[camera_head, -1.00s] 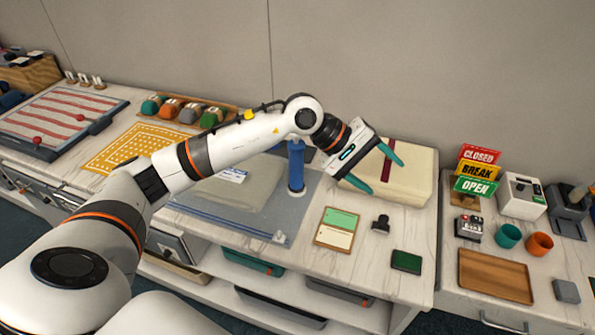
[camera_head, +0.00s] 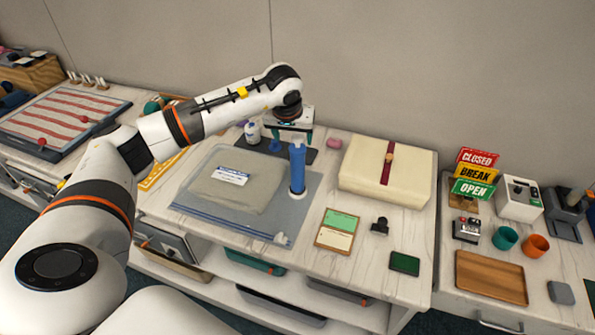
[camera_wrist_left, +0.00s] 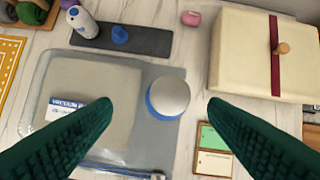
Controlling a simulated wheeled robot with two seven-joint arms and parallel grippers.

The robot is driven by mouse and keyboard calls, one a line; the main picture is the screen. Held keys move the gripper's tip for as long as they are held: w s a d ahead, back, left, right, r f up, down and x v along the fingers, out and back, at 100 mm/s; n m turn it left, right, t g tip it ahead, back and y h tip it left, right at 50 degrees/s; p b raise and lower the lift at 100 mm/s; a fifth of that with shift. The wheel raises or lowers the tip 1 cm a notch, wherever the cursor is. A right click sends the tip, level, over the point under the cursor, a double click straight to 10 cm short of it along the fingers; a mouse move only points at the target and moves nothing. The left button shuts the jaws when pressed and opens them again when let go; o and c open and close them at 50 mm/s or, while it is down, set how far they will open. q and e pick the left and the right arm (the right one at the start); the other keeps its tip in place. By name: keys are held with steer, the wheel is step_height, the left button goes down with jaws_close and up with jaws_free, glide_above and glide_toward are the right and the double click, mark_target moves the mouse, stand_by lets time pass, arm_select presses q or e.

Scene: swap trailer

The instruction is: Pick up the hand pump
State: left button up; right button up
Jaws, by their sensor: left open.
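The hand pump (camera_head: 297,170) is an upright blue cylinder on a white foot, standing at the right side of a grey mat. In the left wrist view the pump (camera_wrist_left: 168,98) is seen from above, as a pale round top with a blue edge. My left gripper (camera_head: 291,138) is open, pointing down above and just behind the pump's top in the head view. In the wrist view its dark green fingers (camera_wrist_left: 160,101) lie either side of the pump, apart from it, with nothing between them in grip. My right gripper is out of view.
A clear vacuum bag (camera_head: 235,185) lies left of the pump on the grey mat (camera_head: 265,217). A cream box (camera_head: 360,172) with a maroon strap stands to the right. A white bottle (camera_head: 252,133) and a small blue item stand behind. Green and cream cards (camera_head: 338,230) lie in front right.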

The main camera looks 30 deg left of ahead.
mark_target(297, 138)
arm_select(q)
steer(key=p+x, duration=0.2)
steer(key=x, duration=0.1)
steer(key=shift+w+d+f, duration=0.2)
steer(key=shift+w+d, duration=0.05)
steer(key=shift+w, duration=0.15)
steer(key=shift+w+a+f, duration=0.1)
steer(key=shift+w+f, duration=0.1)
steer(key=shift+f, duration=0.4)
steer(key=shift+r, duration=0.1)
jaws_close()
